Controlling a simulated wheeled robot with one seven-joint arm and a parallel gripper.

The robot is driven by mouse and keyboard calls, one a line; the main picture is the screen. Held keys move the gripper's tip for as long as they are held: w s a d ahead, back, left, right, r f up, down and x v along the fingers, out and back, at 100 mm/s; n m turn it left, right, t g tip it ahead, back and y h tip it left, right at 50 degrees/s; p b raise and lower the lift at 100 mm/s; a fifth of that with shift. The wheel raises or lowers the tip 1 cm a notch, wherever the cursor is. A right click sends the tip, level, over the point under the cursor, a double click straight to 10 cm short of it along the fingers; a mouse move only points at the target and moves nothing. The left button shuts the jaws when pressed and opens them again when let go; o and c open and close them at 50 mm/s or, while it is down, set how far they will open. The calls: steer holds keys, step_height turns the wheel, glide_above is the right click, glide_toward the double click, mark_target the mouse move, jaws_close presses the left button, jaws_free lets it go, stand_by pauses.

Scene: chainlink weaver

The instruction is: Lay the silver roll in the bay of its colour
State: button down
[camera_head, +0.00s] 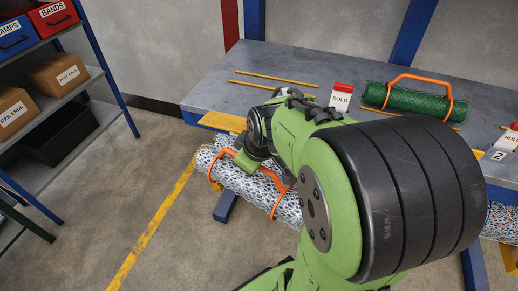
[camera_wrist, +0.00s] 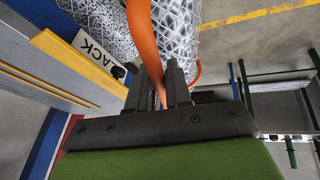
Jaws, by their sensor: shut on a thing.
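The silver roll (camera_head: 287,208) is a bundle of chainlink mesh with an orange carrying handle (camera_head: 235,154). It hangs in front of the bench's front edge, above the floor, left of and partly behind my arm. My gripper (camera_wrist: 166,88) is shut on the orange handle, which passes between its fingers in the wrist view. Yellow strips (camera_head: 277,77) mark the bench top.
More silver mesh (camera_head: 500,222) shows at the right edge below bench height; my arm hides whether it is separate. A HOLD sign (camera_head: 508,140) stands there. A shelf with boxes (camera_head: 58,75) is at left. Floor (camera_head: 165,160) between shelf and bench is clear.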

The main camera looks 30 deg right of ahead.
steer(key=w+a+f+m, duration=0.1)
steer(key=w+a+f, duration=0.1)
steer(key=f, duration=0.3)
steer(key=w+a+f+m+h, duration=0.1)
steer(key=w+a+f+m, duration=0.1)
steer(key=w+a+f, duration=0.1)
steer(key=w+a+f+m+h, duration=0.1)
steer(key=w+a+f+m, duration=0.1)
steer(key=w+f, duration=0.2)
step_height(320, 180, down, 4)
steer(key=shift+w+a+r+g, duration=0.1)
steer(key=shift+w+a+g, duration=0.15)
steer(key=shift+g, duration=0.05)
steer(key=shift+s, duration=0.1)
